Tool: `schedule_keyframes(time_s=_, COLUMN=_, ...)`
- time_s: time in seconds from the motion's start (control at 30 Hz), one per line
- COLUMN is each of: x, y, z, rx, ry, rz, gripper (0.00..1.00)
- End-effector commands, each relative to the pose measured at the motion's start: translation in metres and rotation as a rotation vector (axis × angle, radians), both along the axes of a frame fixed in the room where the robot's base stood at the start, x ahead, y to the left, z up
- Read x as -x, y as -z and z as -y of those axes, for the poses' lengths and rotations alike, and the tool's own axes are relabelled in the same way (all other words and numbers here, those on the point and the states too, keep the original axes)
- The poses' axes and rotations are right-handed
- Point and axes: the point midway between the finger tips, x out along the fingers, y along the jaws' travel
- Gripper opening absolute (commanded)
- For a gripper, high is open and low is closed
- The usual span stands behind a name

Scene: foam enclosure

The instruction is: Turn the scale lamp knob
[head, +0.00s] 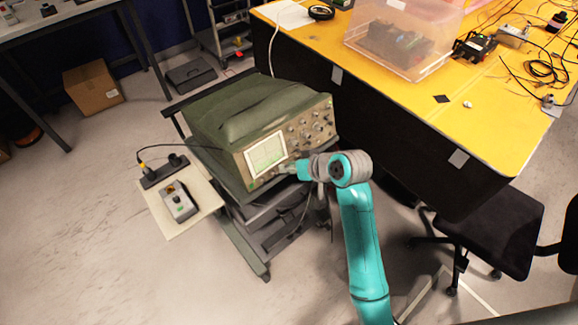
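The oscilloscope (240,125) is a green-grey box on a dark cart. Its front panel faces the lower right, with a lit greenish screen (266,155) on the left and several knobs (312,125) on the right. The scale lamp knob cannot be picked out at this size. My gripper (288,169) is at the lower part of the panel, just right of and below the screen. My teal and grey arm hides part of the lower panel. The fingers are too small and hidden to tell whether they are open or touching a knob.
The dark cart (262,220) carries the oscilloscope. A pale side board (160,212) holds a small grey device (180,203) and a black power strip (165,171). A yellow-topped table (400,100) stands close behind and right. A black chair (490,230) is at the right. Floor is clear at lower left.

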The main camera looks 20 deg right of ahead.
Motion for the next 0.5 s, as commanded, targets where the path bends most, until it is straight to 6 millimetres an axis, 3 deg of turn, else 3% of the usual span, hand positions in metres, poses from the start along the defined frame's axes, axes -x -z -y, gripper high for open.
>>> schedule_keyframes(time_s=0.37, x=-0.0049, y=0.0048, z=-0.0025, rx=0.001, ry=0.000, rz=0.001, gripper=0.23)
schedule_keyframes(time_s=0.4, x=-0.0049, y=0.0046, z=-0.0024, rx=0.001, ry=0.000, rz=0.001, gripper=0.21)
schedule_keyframes(time_s=0.5, x=-0.0049, y=0.0046, z=-0.0024, rx=0.001, ry=0.001, rz=0.001, gripper=0.00)
